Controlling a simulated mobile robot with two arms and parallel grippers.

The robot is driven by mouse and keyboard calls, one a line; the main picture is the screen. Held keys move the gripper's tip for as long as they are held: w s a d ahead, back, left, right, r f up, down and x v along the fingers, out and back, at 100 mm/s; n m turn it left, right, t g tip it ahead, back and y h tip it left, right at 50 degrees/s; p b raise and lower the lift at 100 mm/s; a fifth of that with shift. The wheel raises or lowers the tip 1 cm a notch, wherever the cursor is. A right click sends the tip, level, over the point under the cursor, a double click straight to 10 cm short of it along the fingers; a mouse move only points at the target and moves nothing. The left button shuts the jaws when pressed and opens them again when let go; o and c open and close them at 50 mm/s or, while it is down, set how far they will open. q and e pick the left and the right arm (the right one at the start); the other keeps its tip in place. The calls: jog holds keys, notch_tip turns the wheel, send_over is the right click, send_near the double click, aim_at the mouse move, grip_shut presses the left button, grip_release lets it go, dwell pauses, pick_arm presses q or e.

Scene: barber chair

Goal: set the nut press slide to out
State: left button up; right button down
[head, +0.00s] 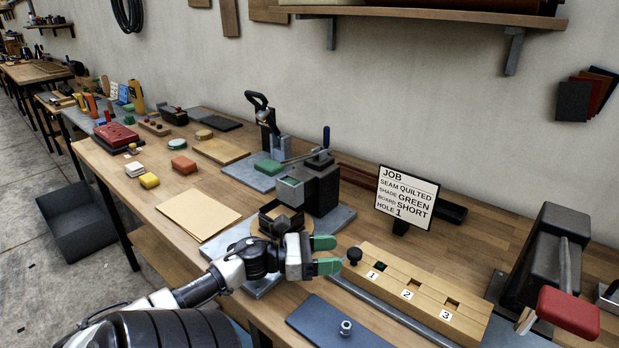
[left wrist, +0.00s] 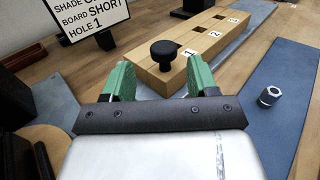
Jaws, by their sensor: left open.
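My left gripper (head: 325,255) is open, with green fingertips, and nothing is between its fingers. It points at a black knob (head: 354,256) on the left end of a wooden block (head: 425,292) with holes marked 1, 2 and 3. In the left wrist view the knob (left wrist: 163,55) appears between the fingertips (left wrist: 160,80), just beyond them. A silver nut (head: 346,327) lies on a blue mat (head: 375,335). Which machine is the nut press is not labelled. A dark press (head: 322,188) with a blue-tipped lever stands behind my gripper. My right gripper is out of view.
A job sign (head: 407,197) stands behind the wooden block. A dark machine with a red pad (head: 568,311) is at the right. A tan sheet (head: 199,214) lies left of my gripper. Small coloured pieces and tools sit further left along the bench. A grey bin (head: 78,225) is on the floor.

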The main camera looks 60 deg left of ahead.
pick_arm(q)
jog(key=v, duration=0.6)
jog(key=shift+b, duration=0.3)
jog(key=shift+w, duration=0.1)
